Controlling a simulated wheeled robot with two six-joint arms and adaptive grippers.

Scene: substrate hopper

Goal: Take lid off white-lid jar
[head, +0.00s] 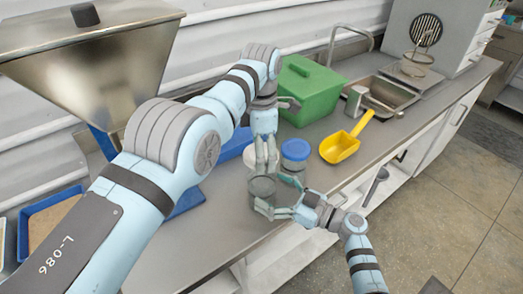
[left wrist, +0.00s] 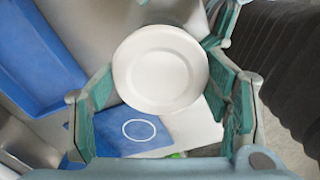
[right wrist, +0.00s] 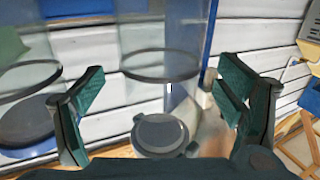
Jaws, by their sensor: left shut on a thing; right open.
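The round white lid (left wrist: 160,68) fills the middle of the left wrist view. My left gripper (left wrist: 167,100) is shut on it, with green pads at both sides. In the head view my left gripper (head: 266,168) points down at the top of a clear jar (head: 262,190), which looks grey there. My right gripper (head: 280,200) is open around this jar from the right. In the right wrist view the clear jar (right wrist: 160,65) stands between my open right fingers (right wrist: 168,95). I cannot tell whether the lid still touches the jar.
A blue-lidded jar (head: 295,150) stands close to the right of my left gripper. A green bin (head: 310,92), a yellow scoop (head: 339,147) and a sink (head: 385,95) are farther back. A metal hopper (head: 90,65) and a blue tray (head: 45,222) are at left.

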